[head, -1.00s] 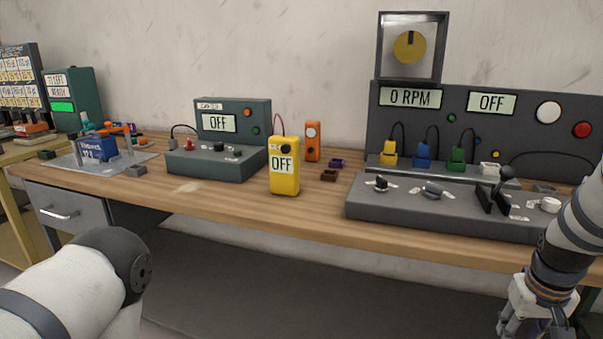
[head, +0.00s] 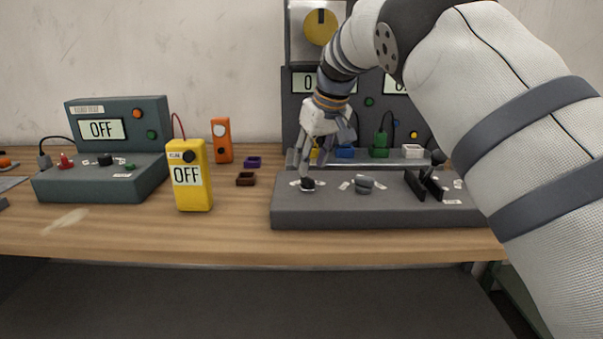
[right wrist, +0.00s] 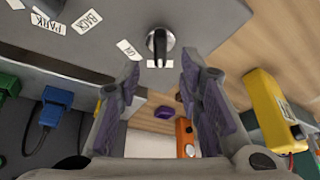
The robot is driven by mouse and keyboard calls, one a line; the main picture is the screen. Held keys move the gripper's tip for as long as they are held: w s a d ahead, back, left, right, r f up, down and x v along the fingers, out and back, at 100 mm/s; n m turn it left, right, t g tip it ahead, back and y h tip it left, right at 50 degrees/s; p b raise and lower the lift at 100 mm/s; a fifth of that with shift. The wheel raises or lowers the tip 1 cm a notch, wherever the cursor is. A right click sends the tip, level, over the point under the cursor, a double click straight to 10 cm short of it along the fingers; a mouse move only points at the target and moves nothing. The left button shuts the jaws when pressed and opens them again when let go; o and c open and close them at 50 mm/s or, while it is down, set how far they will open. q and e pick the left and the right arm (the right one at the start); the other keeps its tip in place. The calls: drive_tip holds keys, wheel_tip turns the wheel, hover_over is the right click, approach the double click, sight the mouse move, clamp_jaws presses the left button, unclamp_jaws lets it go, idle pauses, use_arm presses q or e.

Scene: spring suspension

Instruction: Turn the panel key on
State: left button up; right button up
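The panel key (head: 308,184) is a small black knob on a silver base, at the left end of the grey control panel (head: 330,212). In the right wrist view the key (right wrist: 159,44) lies just past the fingertips, centred between them, beside an "ON" label (right wrist: 129,49). My right gripper (head: 312,165) is over the left end of the panel, pointing down. In the right wrist view its fingers (right wrist: 160,68) are apart with nothing between them; I see no contact with the key. My left gripper is out of view.
A yellow meter reading OFF (head: 187,175) and an orange device (head: 221,140) stand left of the panel. A second box reading OFF (head: 100,185) is further left. A grey dial (head: 364,185) and a black lever (head: 430,180) sit to the key's right. Colored plugs stand behind.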

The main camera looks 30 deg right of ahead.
sight(308, 177)
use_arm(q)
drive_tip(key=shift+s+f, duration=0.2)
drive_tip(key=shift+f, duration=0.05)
use_arm(e)
drive_tip(key=x, duration=0.4)
drive_tip(key=shift+w+f, duration=0.1)
drive_tip(key=shift+f, duration=0.1)
clamp_jaws()
